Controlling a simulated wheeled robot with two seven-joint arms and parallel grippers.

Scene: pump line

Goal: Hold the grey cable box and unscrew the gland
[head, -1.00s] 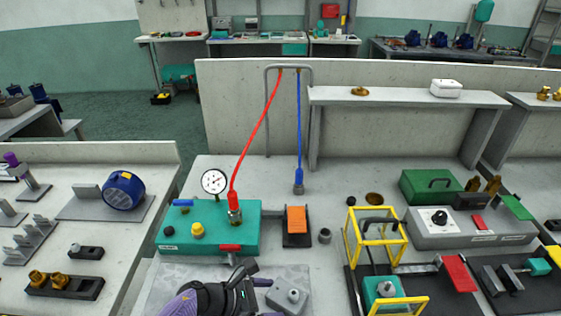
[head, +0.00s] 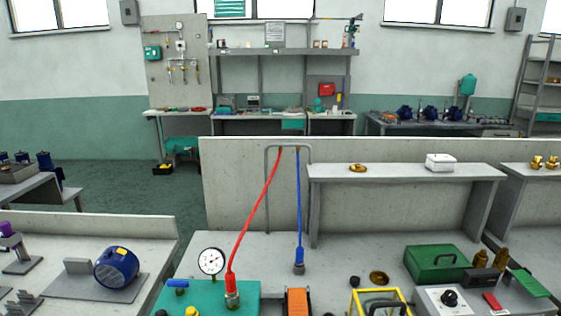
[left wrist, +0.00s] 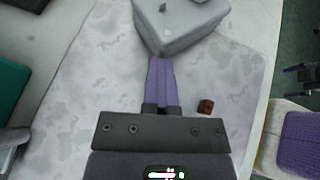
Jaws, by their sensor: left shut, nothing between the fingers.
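In the left wrist view the grey cable box (left wrist: 185,28) lies at the top on a mottled pale mat (left wrist: 75,75). A small dark feature shows on its top face, and its far side is cut off by the frame. My left gripper (left wrist: 160,62) has its purple fingers shut together with nothing between them. Their tips are at the near edge of the box; I cannot tell whether they touch it. I cannot make out the gland. The head view shows neither the cable box nor either gripper.
A small reddish-brown block (left wrist: 205,106) lies on the mat right of my fingers. In the head view a teal box (head: 205,297) with a gauge (head: 211,262) and red hose (head: 254,222) stands at the front. A yellow frame (head: 379,297) and green case (head: 437,263) stand right.

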